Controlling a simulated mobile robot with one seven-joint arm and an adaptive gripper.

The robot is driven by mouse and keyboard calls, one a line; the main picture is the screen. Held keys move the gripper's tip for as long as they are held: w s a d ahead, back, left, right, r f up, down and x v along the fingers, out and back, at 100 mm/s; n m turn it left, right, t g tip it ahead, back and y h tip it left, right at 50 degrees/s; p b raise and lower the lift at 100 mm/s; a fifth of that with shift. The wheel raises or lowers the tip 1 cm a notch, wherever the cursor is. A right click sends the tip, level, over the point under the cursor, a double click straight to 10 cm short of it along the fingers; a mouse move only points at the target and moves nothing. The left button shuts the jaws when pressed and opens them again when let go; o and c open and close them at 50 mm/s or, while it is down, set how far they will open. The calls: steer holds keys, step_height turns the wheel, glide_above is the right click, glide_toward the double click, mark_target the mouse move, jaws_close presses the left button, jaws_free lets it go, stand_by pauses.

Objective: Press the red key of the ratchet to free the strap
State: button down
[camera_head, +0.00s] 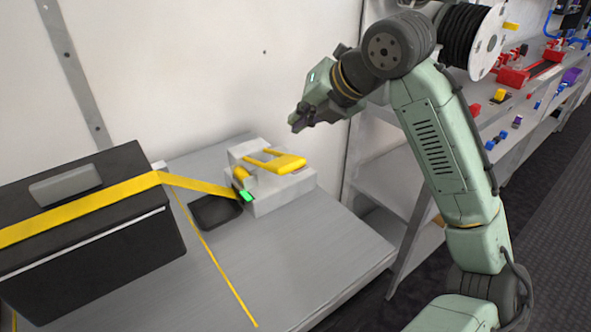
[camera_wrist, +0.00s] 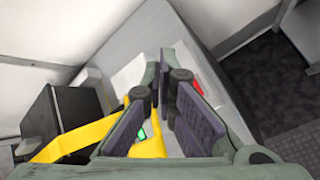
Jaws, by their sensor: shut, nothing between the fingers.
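The ratchet is a pale grey block (camera_head: 285,190) with a yellow handle (camera_head: 290,164) on top. It stands on the grey bench, and a small green patch (camera_head: 246,196) shows at its left end. The yellow strap (camera_head: 90,207) runs from the ratchet over a black case (camera_head: 95,240). A small red part (camera_wrist: 198,88), perhaps the red key, shows beside the right finger in the wrist view, partly hidden by it. I cannot make out red on the ratchet in the head view. My gripper (camera_head: 298,122) is shut and empty, above the ratchet and apart from it.
A dark tray (camera_head: 215,212) lies on the bench (camera_head: 320,248) between case and ratchet. A thin yellow line (camera_head: 222,268) crosses the bench top. A pale wall stands behind. Shelves with red, yellow and blue parts are at right. The bench front is clear.

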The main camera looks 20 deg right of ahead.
step_height(320, 180, down, 6)
steer(key=b, duration=0.3)
steer(key=shift+r, duration=0.15)
steer(key=shift+b, duration=0.3)
stand_by(0.9)
steer(key=shift+f, duration=0.45)
steer(key=shift+f+b, duration=0.4)
steer(key=shift+b, duration=0.15)
stand_by(0.3)
steer(key=shift+r, duration=0.1)
steer(key=shift+r+p, duration=0.7)
steer(key=shift+r, duration=0.05)
step_height(320, 180, up, 5)
steer(key=p, duration=0.4)
